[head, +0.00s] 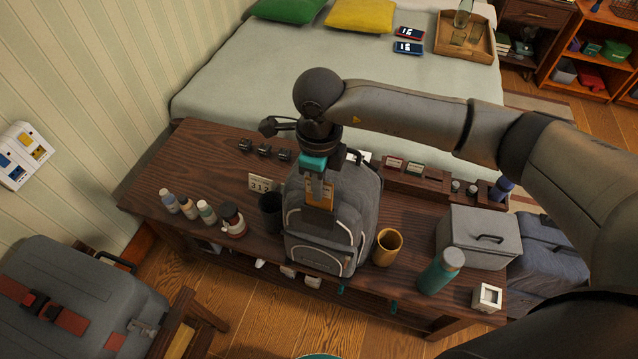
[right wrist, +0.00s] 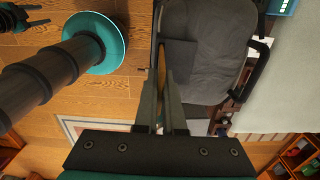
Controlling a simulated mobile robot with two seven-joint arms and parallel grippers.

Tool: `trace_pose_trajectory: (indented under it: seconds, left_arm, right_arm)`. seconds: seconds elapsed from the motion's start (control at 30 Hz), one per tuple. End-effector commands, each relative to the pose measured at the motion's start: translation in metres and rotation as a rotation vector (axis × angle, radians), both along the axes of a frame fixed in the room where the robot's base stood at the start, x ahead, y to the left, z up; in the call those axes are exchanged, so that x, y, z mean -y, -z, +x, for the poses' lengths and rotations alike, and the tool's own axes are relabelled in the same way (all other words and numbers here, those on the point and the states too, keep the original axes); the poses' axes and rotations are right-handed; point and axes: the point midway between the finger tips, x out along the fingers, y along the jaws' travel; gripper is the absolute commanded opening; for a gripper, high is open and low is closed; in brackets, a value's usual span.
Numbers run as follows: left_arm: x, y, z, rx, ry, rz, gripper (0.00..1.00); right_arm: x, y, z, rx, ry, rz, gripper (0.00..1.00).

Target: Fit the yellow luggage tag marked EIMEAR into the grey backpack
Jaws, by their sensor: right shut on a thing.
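The grey backpack (head: 345,228) stands upright on the dark wooden bench, with white piping on its front. My right gripper (head: 319,195) is above and in front of it, pointing down. It is shut on the thin yellow luggage tag (head: 327,193). In the right wrist view the tag (right wrist: 162,60) shows edge-on between the fingertips (right wrist: 163,75), close beside a dark patch on the backpack (right wrist: 205,45). I cannot tell whether the tag touches the backpack or sits in a holder. The name on the tag cannot be read.
On the bench (head: 160,180), a dark cup (head: 271,212) and several bottles stand left of the backpack. A yellow mug (head: 387,247), a teal bottle (head: 441,270) and a grey box (head: 478,237) stand to the right. A bed (head: 260,75) lies behind.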

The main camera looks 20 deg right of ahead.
Motion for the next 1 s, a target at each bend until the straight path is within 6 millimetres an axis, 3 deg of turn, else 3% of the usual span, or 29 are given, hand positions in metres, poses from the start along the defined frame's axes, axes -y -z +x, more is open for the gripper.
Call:
trace_pose_trajectory:
  seconds: [1.0]
  left_arm:
    - [0.000, 0.019, 0.000, 0.000, 0.000, 0.000, 0.50]
  right_arm:
    - [0.000, 0.021, 0.000, 0.000, 0.000, 0.000, 0.00]
